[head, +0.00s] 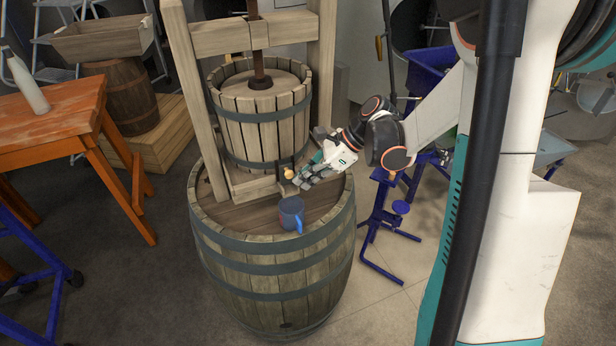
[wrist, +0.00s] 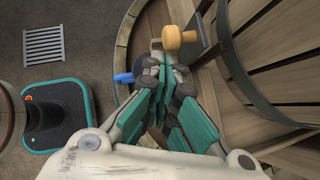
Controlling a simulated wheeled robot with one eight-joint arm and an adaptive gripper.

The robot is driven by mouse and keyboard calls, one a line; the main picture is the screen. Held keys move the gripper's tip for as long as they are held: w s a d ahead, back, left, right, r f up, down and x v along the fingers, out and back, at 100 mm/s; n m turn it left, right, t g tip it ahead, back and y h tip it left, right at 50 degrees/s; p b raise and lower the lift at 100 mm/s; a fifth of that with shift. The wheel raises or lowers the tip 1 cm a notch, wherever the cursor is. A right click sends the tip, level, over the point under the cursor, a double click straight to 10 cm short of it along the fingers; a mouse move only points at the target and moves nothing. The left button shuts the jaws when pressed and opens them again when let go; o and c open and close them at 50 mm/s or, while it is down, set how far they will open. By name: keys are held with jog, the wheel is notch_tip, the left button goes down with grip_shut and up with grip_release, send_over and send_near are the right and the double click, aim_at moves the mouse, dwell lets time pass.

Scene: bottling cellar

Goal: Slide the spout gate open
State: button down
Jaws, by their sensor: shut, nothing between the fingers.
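The wooden press (head: 262,118) stands on the upright barrel, with its low wooden tray and spout (head: 256,187) at the front. A small tan knob (head: 289,174) shows at the spout, beside a dark upright piece that seems to be the gate. The knob also shows large in the wrist view (wrist: 173,37). My gripper (head: 298,184) comes in from the right and is shut and empty, its fingertips close to the knob. In the wrist view the fingertips (wrist: 168,62) lie just below the knob; I cannot tell whether they touch. The gate's opening is hidden.
A grey-blue mug (head: 290,212) with a bright blue handle stands on the barrel top (head: 238,214) below the spout, near my fingers. A blue stand (head: 385,225) is right of the barrel. An orange table (head: 60,118) with a pale bottle (head: 27,84) is at left.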

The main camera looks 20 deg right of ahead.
notch_tip(320, 180, up, 4)
jog(key=shift+f+p, duration=0.15)
jog(key=shift+p, duration=0.85)
